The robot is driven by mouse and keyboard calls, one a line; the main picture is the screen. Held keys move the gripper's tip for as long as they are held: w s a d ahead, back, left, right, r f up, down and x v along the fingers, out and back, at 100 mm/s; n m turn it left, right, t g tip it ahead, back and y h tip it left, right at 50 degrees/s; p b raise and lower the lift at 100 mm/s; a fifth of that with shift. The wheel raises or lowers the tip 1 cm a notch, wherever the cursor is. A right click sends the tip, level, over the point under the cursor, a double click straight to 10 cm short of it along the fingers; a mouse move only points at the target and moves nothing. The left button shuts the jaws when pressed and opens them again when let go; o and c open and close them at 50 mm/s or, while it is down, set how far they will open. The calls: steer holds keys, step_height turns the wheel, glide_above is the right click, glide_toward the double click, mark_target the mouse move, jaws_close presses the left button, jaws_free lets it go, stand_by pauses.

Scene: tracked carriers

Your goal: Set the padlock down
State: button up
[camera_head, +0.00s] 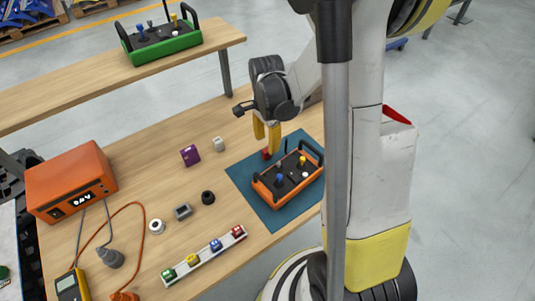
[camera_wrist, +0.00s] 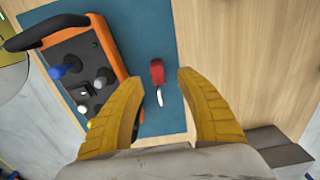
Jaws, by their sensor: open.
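The red padlock (camera_wrist: 157,72) with its pale shackle lies on the teal mat (camera_wrist: 152,30), near the mat's edge, beside an orange-and-black control box (camera_wrist: 88,62). In the head view the padlock (camera_head: 265,154) is a small red spot, partly covered by my fingers, at the back of the mat (camera_head: 240,172). My gripper (camera_head: 266,146) points down over it with its yellow fingers apart. In the wrist view the fingers of my gripper (camera_wrist: 158,80) stand on either side of the padlock, with gaps between them and it.
The control box (camera_head: 268,189) stands close to the padlock, with raised handles and knobs. A purple cube (camera_head: 190,155), a black ring (camera_head: 208,197) and a strip of coloured blocks (camera_head: 204,259) are on the wooden table to the left. An orange instrument (camera_head: 72,180) stands at far left.

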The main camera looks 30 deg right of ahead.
steer(key=f+b, duration=0.1)
steer(key=f, duration=0.1)
steer(key=f+b, duration=0.1)
steer(key=f, duration=0.1)
steer(key=shift+s+d+f, duration=0.1)
steer(key=shift+s+f, duration=0.05)
steer(key=shift+s, duration=0.05)
jaws_close()
